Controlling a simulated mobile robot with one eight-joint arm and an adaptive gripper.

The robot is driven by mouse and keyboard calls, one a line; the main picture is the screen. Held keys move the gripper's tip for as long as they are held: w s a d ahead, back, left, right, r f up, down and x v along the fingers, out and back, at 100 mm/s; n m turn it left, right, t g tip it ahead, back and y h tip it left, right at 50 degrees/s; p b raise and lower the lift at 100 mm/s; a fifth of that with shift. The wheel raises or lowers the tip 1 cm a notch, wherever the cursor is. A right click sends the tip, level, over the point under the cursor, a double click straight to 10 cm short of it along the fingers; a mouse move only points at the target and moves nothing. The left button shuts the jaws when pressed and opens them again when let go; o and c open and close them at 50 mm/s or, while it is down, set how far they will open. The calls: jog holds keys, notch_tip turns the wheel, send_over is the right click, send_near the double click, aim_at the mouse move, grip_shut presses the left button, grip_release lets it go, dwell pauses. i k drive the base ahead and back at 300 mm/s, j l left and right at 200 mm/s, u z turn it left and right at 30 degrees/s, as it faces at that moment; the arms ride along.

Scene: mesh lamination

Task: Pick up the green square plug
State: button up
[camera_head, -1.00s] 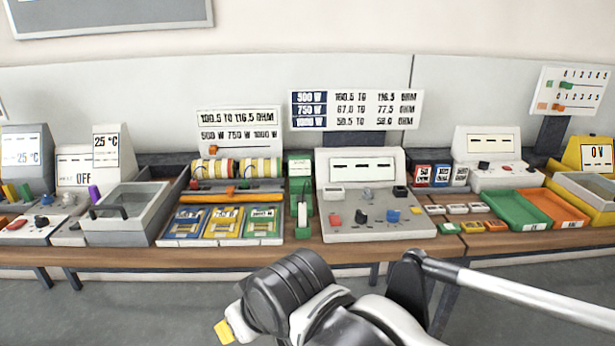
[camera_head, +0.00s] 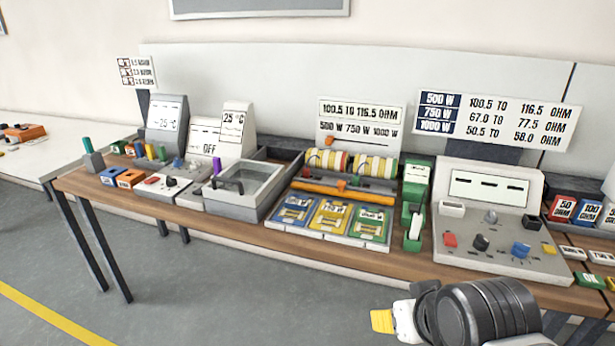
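A small green upright piece (camera_head: 87,145) stands in a grey block (camera_head: 94,162) at the left end of the bench. A small green block (camera_head: 119,147) sits behind the orange box, and another green block (camera_head: 590,281) lies at the far right. I cannot tell from this distance which one is the green square plug. My gripper (camera_head: 382,321) shows only as a yellow tip at the end of my arm, low in front of the bench and far from the left-end pieces. I cannot see whether its fingers are open or shut.
The wooden bench (camera_head: 262,236) holds a grey lidded bath (camera_head: 231,207), a tray of blue, yellow and green cards (camera_head: 328,242), and a console (camera_head: 470,262) with knobs. A white table (camera_head: 30,165) stands at the left. The grey floor (camera_head: 190,290) in front is clear.

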aim_at(356, 179)
jog(key=i+j+z, duration=0.25)
jog(key=z, duration=0.2)
jog(key=i+j+z, duration=0.55)
jog(key=j+z, duration=0.4)
jog(key=i+j+z, duration=0.15)
jog(key=j+z, duration=0.3)
